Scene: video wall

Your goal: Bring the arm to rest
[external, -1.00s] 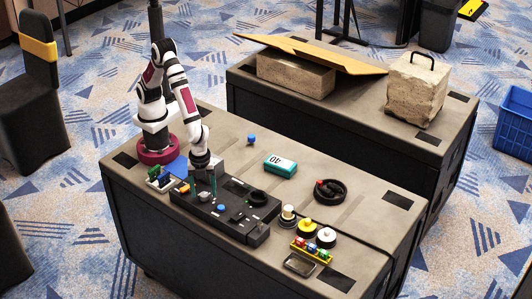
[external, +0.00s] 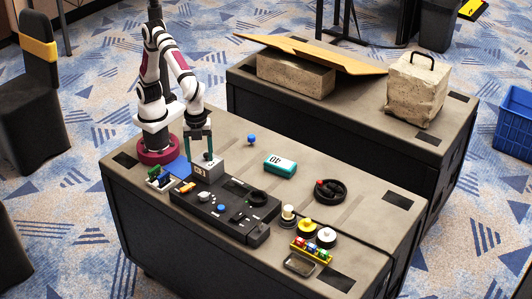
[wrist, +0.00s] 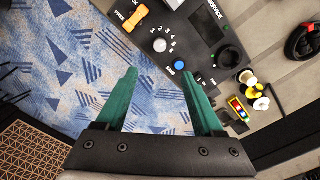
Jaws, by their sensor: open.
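My arm stands on its maroon base at the back left of the near table (external: 340,215). My gripper (external: 201,156) points down with its two teal fingers apart. In the external view it appears just above or behind a small grey block (external: 207,170) with dark digits on it; I cannot tell the exact gap. In the wrist view my gripper (wrist: 158,74) is open, with nothing held between the fingers. Beyond the fingertips that view shows patterned carpet and the edge of the black control panel (wrist: 190,42).
The long black panel (external: 238,213) lies in front of my gripper. A teal block (external: 280,165), a black round dish (external: 330,193), a blue knob (external: 252,139) and a colored block rack (external: 312,250) are farther right. The table's middle has bare patches.

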